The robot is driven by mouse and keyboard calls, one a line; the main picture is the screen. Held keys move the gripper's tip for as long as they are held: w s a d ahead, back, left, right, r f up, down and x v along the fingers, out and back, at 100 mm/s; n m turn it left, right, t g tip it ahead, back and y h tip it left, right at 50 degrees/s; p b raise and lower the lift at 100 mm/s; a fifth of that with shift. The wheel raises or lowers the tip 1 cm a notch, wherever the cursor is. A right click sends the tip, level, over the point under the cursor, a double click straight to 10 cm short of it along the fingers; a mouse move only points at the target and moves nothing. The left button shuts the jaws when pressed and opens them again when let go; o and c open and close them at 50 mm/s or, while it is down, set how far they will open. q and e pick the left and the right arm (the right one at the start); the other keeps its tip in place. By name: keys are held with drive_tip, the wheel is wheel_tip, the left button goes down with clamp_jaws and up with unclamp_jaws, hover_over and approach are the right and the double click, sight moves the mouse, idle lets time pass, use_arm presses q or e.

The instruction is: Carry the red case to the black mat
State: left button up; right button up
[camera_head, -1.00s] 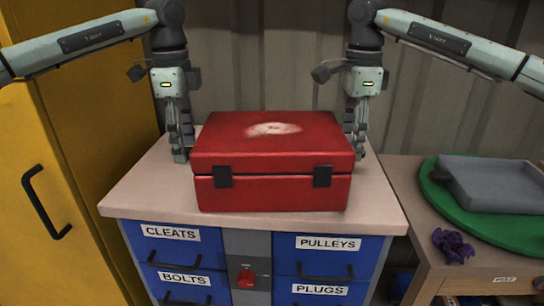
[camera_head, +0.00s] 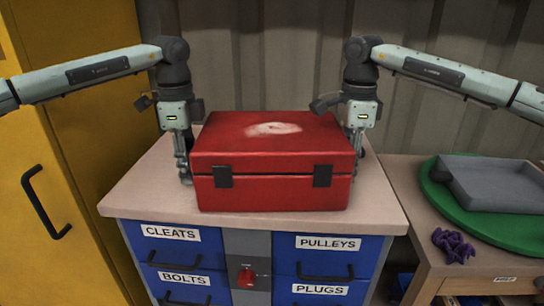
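The red case (camera_head: 272,165) sits closed and upright on the drawer cabinet's pale top. It has two dark latches in front and a pale worn patch on its lid. My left gripper (camera_head: 184,165) is low against the case's left side, its fingers pointing down and looking closed together with nothing between them. My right gripper (camera_head: 357,140) is at the right side of the case. Its fingers are largely hidden by the case, so I cannot tell whether they are open. I see no black mat in this view.
The cabinet top (camera_head: 130,196) has bare strips around the case. A lower wooden bench at right holds a round green mat (camera_head: 500,228), a grey tray (camera_head: 497,184) and a crumpled purple thing (camera_head: 453,245). A yellow cabinet (camera_head: 50,170) stands left; a corrugated wall is behind.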

sight(350, 143)
use_arm(q)
clamp_jaws()
use_arm(e)
clamp_jaws()
use_arm(q)
drive_tip(key=shift+w+r, duration=0.1)
drive_tip(key=shift+r, duration=0.05)
use_arm(e)
drive_tip(key=shift+r, duration=0.15)
